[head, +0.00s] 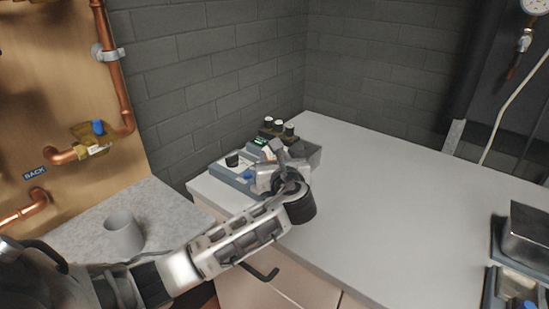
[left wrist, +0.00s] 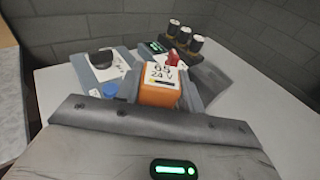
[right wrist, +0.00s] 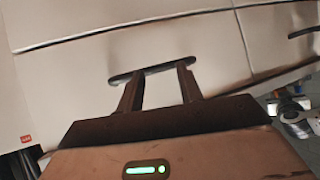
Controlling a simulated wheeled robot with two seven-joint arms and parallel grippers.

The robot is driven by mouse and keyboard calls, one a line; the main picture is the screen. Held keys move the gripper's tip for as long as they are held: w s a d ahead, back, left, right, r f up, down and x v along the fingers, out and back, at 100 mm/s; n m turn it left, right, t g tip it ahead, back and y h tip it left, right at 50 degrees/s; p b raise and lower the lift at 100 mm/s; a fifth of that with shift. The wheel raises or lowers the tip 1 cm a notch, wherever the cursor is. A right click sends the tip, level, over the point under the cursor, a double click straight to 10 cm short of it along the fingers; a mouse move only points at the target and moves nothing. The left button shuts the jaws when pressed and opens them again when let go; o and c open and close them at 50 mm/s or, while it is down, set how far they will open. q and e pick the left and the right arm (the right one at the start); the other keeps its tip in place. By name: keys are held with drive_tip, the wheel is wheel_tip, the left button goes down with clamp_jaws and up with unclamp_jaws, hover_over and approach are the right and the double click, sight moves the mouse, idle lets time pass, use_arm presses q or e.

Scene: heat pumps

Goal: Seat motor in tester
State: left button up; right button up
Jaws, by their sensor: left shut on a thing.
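An orange motor (left wrist: 160,95) with a white "24 V" label sits between the two fingers of my left gripper (left wrist: 161,88), which is shut on it. A red part shows at the motor's far end. In the head view my left gripper (head: 280,160) is over the table's left corner and hides the motor. The tester (head: 232,166), blue-grey with a white top, a black round part and a blue button, is just left of the gripper. It also shows left of the motor in the left wrist view (left wrist: 103,64). I cannot tell whether the motor touches anything.
A unit with a green display (head: 260,141) and several dark, white-topped cylinders stand behind the gripper. A grey cup (head: 123,234) stands at left. A drawer handle (right wrist: 152,70) is before my right gripper.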

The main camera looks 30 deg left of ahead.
use_arm(q)
drive_tip(key=o, duration=1.2)
drive_tip(key=shift+o, duration=0.2)
drive_tip(key=shift+s+d, duration=0.15)
drive_tip(key=shift+d, duration=0.1)
drive_tip(key=v, duration=1.5)
drive_tip(key=shift+s+d, duration=0.15)
use_arm(e)
drive_tip(key=shift+s+d+f, duration=0.1)
drive_tip(key=shift+d+f, duration=0.1)
drive_tip(key=shift+f, duration=0.35)
drive_tip(key=shift+s+d+f, duration=0.1)
drive_tip(key=shift+d+f, duration=0.05)
drive_tip(key=shift+f, duration=0.4)
use_arm(q)
drive_tip(key=shift+r, duration=0.1)
